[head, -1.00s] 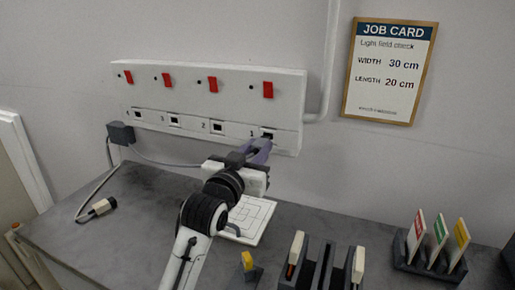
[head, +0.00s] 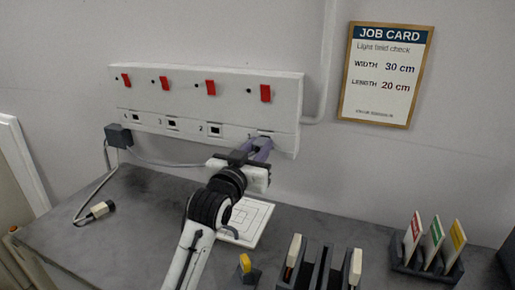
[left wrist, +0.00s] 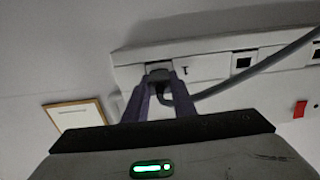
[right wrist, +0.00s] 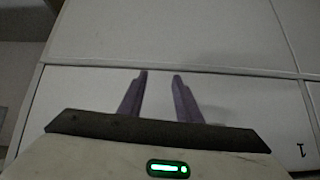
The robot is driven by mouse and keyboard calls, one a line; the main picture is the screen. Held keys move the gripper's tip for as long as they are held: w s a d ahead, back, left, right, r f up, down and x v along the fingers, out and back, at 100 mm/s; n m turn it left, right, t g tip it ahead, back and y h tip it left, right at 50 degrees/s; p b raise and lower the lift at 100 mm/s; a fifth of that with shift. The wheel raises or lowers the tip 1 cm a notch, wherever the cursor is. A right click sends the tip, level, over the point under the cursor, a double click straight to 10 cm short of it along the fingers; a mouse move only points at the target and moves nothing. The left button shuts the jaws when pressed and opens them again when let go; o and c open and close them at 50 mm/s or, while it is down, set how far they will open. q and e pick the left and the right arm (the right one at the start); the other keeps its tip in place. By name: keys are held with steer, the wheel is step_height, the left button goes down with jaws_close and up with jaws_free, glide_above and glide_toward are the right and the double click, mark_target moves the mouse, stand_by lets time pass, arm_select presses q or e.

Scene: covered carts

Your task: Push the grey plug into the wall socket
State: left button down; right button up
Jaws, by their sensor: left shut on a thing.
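My left gripper (head: 263,142) has purple fingers and is shut on the grey plug (left wrist: 158,75), at socket 1 of the white wall strip (head: 205,88). In the left wrist view the plug is between the fingertips (left wrist: 159,80), at the socket opening beside the number 1. Its grey cable (left wrist: 235,82) bends away to the right. I cannot tell how deep the plug sits. In the head view the fingers mostly hide it. My right gripper (right wrist: 161,76) shows only in its wrist view, open and empty, facing a white panel marked 1.
Red switches (head: 210,88) line the strip above other square sockets (head: 216,131). A dark box (head: 118,135) with cables is at its left end. A white grid card (head: 248,220), a slotted dark holder (head: 318,265) and a card rack (head: 425,260) are on the grey bench (head: 150,205).

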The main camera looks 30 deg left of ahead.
arm_select(q)
steer(key=shift+w+a, duration=0.1)
steer(key=shift+w, duration=0.4)
steer(key=c, duration=1.4)
jaws_free()
steer(key=b+v, duration=0.1)
steer(key=v, duration=0.9)
steer(key=shift+s, duration=0.2)
